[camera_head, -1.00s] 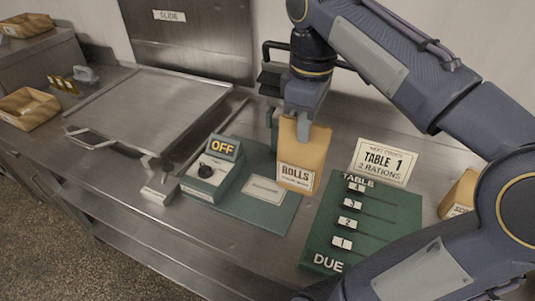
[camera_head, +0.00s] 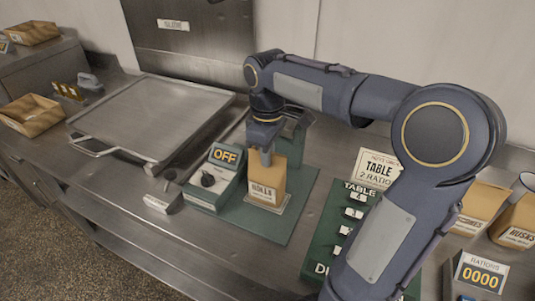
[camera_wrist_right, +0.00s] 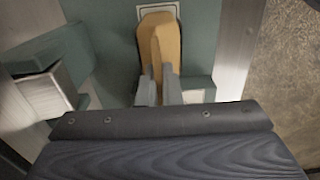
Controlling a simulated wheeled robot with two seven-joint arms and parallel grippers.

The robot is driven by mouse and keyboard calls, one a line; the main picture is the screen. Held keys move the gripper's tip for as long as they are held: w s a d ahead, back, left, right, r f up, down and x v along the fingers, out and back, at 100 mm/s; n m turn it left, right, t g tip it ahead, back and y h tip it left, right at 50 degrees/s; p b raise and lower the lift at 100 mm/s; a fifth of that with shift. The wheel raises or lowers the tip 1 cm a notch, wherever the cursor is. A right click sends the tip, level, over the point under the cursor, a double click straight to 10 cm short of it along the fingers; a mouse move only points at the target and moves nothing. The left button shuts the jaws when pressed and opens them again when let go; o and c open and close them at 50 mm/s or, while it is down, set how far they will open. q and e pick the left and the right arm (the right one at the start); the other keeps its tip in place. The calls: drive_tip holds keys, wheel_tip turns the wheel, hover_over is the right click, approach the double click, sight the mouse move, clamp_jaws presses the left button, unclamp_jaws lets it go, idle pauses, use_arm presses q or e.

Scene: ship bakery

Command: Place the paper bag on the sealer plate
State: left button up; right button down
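The paper bag (camera_head: 266,184), tan with a ROLLS label, is upright at the pale sealer plate (camera_head: 283,207) on the green sealer base. Its bottom looks to be on the plate or just above it; I cannot tell which. My right gripper (camera_head: 266,156) points down at the bag's top. In the right wrist view, its fingers (camera_wrist_right: 159,90) are either side of the narrow top fold of the bag (camera_wrist_right: 160,38), shut on it. The plate's white-edged outline shows around the bag's far end there. My left gripper is not in view.
The OFF switch box (camera_head: 212,178) stands just left of the bag. The green TABLE board (camera_head: 328,228) is to the right, with more bags (camera_head: 478,206) and a RATIONS counter (camera_head: 480,274) beyond. A metal tray (camera_head: 150,115) lies at left.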

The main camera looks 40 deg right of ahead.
drive_tip(key=shift+f, duration=0.15)
drive_tip(key=c, duration=1.6)
unclamp_jaws()
wheel_tip(320, 180, up, 8)
drive_tip(key=shift+f+p, duration=0.1)
drive_tip(key=shift+p, duration=0.2)
drive_tip(key=s+a+f+m+t+y, duration=0.3)
drive_tip(key=s+a+f+m+t, duration=0.2)
drive_tip(key=s+a+f, duration=0.7)
drive_tip(key=s+m, duration=0.2)
drive_tip(key=s, duration=0.1)
drive_tip(key=shift+s+a+t+y, duration=0.15)
drive_tip(key=shift+s+t+y, duration=0.15)
drive_tip(key=shift+y, duration=0.1)
